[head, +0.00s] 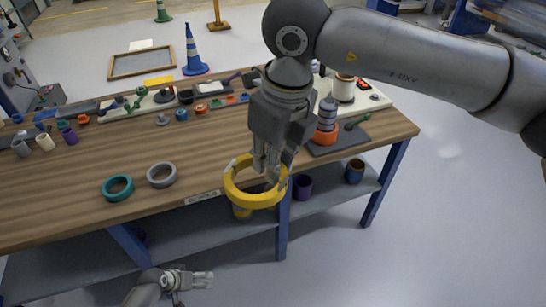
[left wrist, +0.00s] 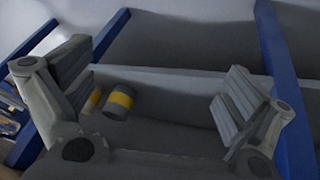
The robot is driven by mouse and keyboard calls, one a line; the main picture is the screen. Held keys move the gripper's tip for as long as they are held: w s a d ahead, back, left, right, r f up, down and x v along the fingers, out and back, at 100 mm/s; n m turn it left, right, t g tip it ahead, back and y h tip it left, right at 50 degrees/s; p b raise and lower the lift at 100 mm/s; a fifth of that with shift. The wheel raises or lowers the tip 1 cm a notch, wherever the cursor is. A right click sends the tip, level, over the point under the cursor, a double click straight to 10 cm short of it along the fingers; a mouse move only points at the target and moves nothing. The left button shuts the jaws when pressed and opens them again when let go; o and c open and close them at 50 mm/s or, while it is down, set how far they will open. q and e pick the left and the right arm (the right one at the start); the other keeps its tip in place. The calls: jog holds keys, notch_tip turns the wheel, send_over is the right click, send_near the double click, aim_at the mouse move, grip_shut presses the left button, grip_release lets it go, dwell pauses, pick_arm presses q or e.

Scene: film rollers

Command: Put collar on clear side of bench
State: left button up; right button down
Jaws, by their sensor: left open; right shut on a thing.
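A large yellow collar (head: 256,201) hangs from my right gripper (head: 265,168), which is shut on its upper rim. In the head view the collar is in front of the bench's front edge. Two smaller rings, a teal ring (head: 117,188) and a grey ring (head: 161,175), lie flat on the bench (head: 60,200) left of it. My left gripper (head: 202,281) is low in front of the bench, below its top. It is open and empty; its spread fingers (left wrist: 165,105) face the lower shelf in the left wrist view.
Several small parts and cups crowd the back and left of the bench. A stack with an orange base (head: 325,135) stands on a dark mat at right. Purple and blue cups (head: 303,187) sit on the lower shelf (head: 333,201). Bare wood surrounds the two rings.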

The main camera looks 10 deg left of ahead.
jog(key=shift+w+d+f, duration=0.15)
jog(key=shift+w+d, duration=0.05)
jog(key=shift+d, duration=0.15)
pick_arm(q)
jog(key=s+d+f+m+g, duration=0.1)
jog(key=s+d+f, duration=0.2)
jog(key=s, duration=0.7)
jog(key=s+d+f+m+g+y, duration=0.1)
jog(key=s+d+f+m, duration=0.1)
jog(key=s+f, duration=0.5)
jog(key=s+d+f+m+g, duration=0.1)
jog(key=s+d+f, duration=0.4)
jog(key=s, duration=0.9)
jog(key=shift+s+f+g+y, duration=0.3)
jog(key=shift+s+f+g, duration=0.05)
jog(key=shift+g, duration=0.15)
pick_arm(e)
jog(key=d+f+n+g, duration=0.1)
jog(key=d+f+n, duration=0.3)
jog(key=d+n, duration=0.4)
jog(key=w+d+f+n+g+h, duration=0.1)
jog(key=d+f+n, duration=0.2)
jog(key=d+n, duration=0.5)
jog(key=w+d+f+n, duration=0.1)
jog(key=d+f+n, duration=0.3)
jog(key=d+n, duration=0.4)
jog(key=shift+d+f+g+h, duration=0.3)
jog(key=shift+d+f+g, duration=0.1)
jog(key=shift+d, duration=0.35)
jog(key=shift+a, duration=0.1)
